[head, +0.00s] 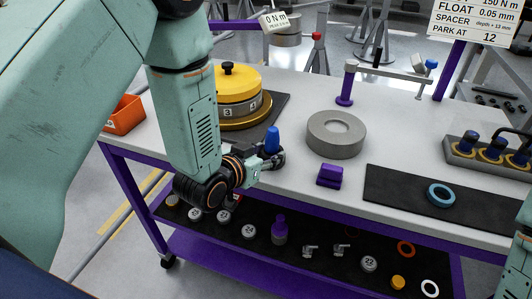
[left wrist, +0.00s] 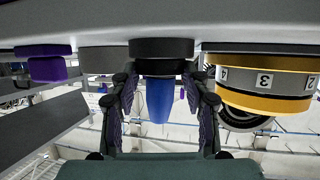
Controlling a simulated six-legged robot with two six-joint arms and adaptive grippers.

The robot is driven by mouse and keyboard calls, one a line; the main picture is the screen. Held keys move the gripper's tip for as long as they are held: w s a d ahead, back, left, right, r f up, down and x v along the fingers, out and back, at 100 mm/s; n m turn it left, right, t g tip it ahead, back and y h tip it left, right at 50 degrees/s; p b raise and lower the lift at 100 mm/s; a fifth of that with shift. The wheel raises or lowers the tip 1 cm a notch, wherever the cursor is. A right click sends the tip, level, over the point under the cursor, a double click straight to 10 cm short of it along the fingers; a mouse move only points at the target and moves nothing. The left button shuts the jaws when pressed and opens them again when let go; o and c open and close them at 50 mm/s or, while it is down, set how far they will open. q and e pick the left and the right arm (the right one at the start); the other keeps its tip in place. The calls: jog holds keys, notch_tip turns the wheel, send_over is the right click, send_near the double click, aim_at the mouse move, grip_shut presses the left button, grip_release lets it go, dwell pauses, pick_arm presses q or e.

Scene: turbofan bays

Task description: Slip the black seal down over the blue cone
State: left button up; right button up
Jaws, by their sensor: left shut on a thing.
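The blue cone (head: 272,139) stands upright on the table in the head view, and its tip is free. In the left wrist view, which is upside down, the cone (left wrist: 160,100) points down between the two fingers. My left gripper (head: 264,161) is low beside the cone. Its fingers (left wrist: 160,72) are shut on the black seal (left wrist: 161,69), which sits around the wide lower part of the cone. A wider dark base (left wrist: 162,47) lies against it on the table side; whether the two touch is hard to tell. My right gripper is not in view.
A yellow-topped numbered drum (head: 240,92) stands close behind the cone. A grey ring (head: 336,134) and a purple block (head: 330,175) are to the right. A blue ring (head: 441,195) lies on a black mat (head: 388,187). A lower shelf holds several small parts.

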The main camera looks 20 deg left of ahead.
pick_arm(q)
jog(key=o, duration=1)
jog(key=shift+v, duration=3.7)
jog(key=shift+f, duration=0.1)
jog(key=s+a+f+n+g+y+b, duration=0.1)
jog(key=s+f+g, duration=0.3)
jog(key=s+f, duration=0.4)
jog(key=s+a+f+n+g+y+b, duration=0.1)
jog(key=s+f+g, duration=0.3)
jog(key=s+f, duration=0.5)
jog(key=s+a+f+n+g+y+b, duration=0.1)
jog(key=s+a+f+g, duration=0.1)
jog(key=s+f+g, duration=0.3)
jog(key=shift+s+f, duration=0.65)
jog(key=shift+s, duration=0.5)
jog(key=shift+s+f, duration=0.6)
jog(key=shift+s, duration=0.6)
jog(key=shift+s+f, duration=0.65)
jog(key=shift+s, duration=0.5)
